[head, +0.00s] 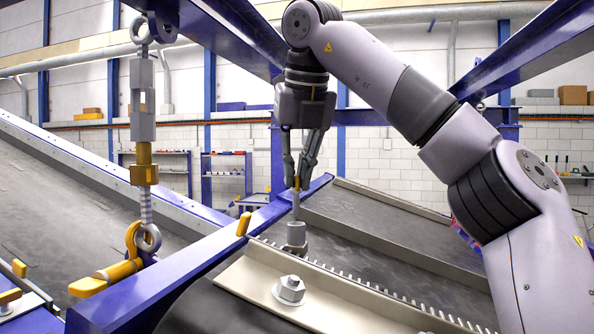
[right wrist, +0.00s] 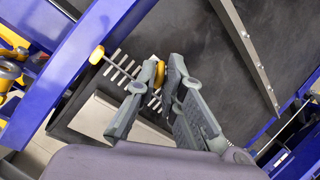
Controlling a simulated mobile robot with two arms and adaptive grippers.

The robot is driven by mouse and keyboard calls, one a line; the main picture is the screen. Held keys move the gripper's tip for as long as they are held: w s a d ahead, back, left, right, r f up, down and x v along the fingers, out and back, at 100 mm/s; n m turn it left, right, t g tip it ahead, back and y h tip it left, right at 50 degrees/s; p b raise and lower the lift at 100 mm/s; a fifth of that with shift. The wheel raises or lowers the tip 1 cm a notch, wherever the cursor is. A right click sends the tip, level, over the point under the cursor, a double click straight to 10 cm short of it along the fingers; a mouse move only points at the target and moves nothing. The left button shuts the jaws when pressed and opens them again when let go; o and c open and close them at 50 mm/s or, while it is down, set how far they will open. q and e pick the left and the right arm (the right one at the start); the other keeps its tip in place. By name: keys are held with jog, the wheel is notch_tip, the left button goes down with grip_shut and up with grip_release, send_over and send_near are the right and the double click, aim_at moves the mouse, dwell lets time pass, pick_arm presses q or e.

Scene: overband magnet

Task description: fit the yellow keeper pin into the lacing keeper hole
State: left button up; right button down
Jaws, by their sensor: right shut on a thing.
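My right gripper (head: 299,184) is shut on the yellow keeper pin (head: 296,203). The pin's yellow head sits between the fingertips and its grey shank points down, close to upright. Below it stands a grey cylindrical socket (head: 296,236), which looks like the lacing keeper, at the end of the toothed belt lacing. The pin's lower end is at the socket's mouth; I cannot tell whether it is inside. In the right wrist view, the yellow head (right wrist: 160,74) shows between the fingers (right wrist: 165,66), which hide the socket. My left gripper is not in view.
Another yellow handle (head: 243,224) stands left of the socket by the blue beam (head: 185,262). A cream bar with a hex bolt (head: 291,289) lies in front, beside the lacing teeth. A turnbuckle (head: 143,100) hangs at left above a yellow shackle (head: 115,274). Blue beams cross overhead.

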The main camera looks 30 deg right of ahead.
aim_at(298, 186)
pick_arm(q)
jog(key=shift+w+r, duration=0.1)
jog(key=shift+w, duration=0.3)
pick_arm(e)
jog(key=shift+d, duration=0.1)
pick_arm(q)
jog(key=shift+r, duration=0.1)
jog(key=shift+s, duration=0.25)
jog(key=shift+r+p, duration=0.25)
jog(key=shift+p, duration=0.15)
dwell(0.4)
